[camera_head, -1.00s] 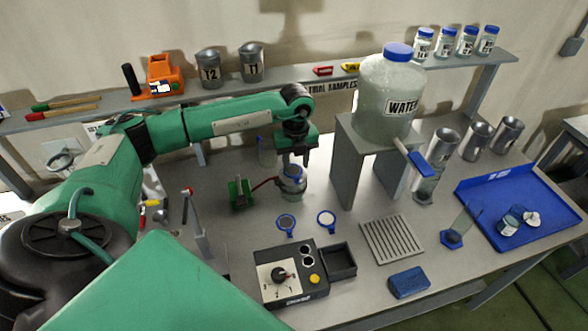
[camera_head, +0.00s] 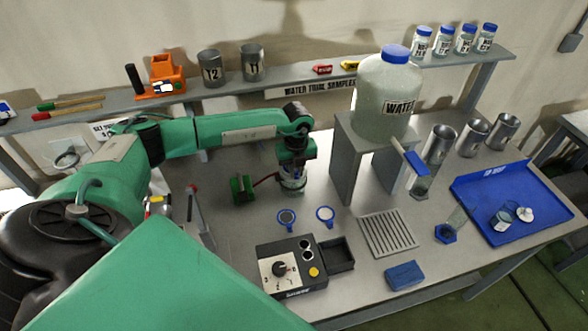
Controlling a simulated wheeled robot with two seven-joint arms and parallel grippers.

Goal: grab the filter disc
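The left one (camera_head: 286,217) has a grey face, and the right one (camera_head: 325,214) looks paler. I cannot tell which is the filter disc. My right gripper is not in view.
A black control box (camera_head: 291,268) stands in front of the discs. A grey stand (camera_head: 345,165) with a water jug (camera_head: 383,95) rises to the right. A slotted grey rack (camera_head: 388,234) and a blue tray (camera_head: 480,202) lie farther right. A green block (camera_head: 242,188) is left of the jar.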

